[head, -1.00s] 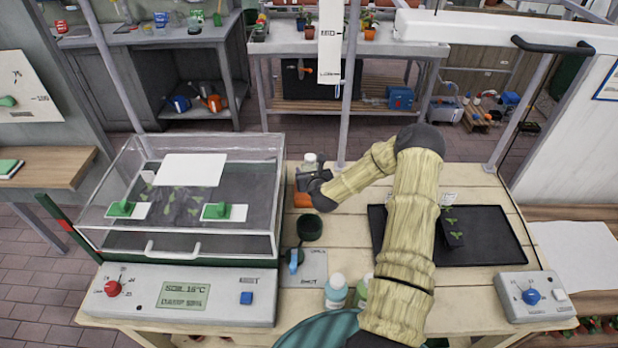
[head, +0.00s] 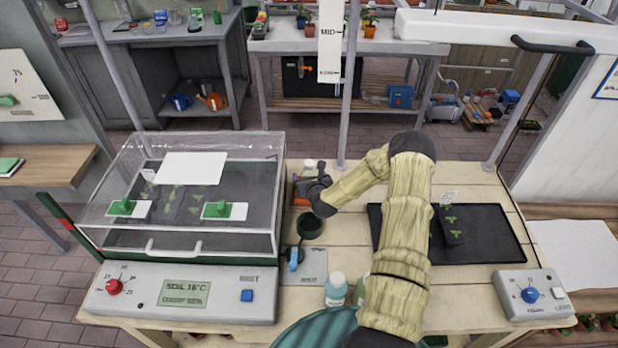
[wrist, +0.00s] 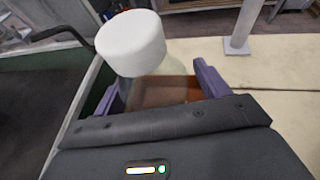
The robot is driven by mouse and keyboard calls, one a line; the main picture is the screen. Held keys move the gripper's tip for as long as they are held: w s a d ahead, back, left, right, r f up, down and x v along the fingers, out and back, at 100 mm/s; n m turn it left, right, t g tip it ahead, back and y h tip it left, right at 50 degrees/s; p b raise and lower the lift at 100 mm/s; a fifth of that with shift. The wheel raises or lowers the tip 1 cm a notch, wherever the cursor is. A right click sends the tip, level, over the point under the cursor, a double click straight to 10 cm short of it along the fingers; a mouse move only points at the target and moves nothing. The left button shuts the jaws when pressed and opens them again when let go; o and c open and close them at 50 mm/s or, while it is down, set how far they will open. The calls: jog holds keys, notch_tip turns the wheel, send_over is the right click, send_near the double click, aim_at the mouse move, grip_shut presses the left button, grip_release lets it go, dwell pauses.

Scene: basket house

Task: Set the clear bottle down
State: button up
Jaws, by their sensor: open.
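The clear bottle (wrist: 160,66) with a white cap (wrist: 131,43) stands between the two purple fingers of my gripper (wrist: 160,88) in the wrist view. The fingers are apart, one on each side of it. Its lower part is hidden by my gripper, so I cannot tell whether it touches a finger or what its base rests on. In the head view its white cap (head: 310,165) shows just behind my gripper (head: 308,186), over the wooden bench (head: 345,240). An orange-brown patch (head: 300,198) shows beside my gripper.
A clear-lidded propagator (head: 190,235) stands on the left. A dark green pot (head: 309,226) and a blue-handled tool (head: 294,258) are in front of my gripper. White-capped bottles (head: 336,288) stand near the front edge. A black tray (head: 485,240) with seedlings lies right.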

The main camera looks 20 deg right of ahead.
jog(key=shift+r, duration=0.15)
jog(key=shift+s+a+r, duration=0.1)
jog(key=shift+s, duration=0.4)
jog(key=b+v, duration=0.2)
jog(key=v, duration=0.9)
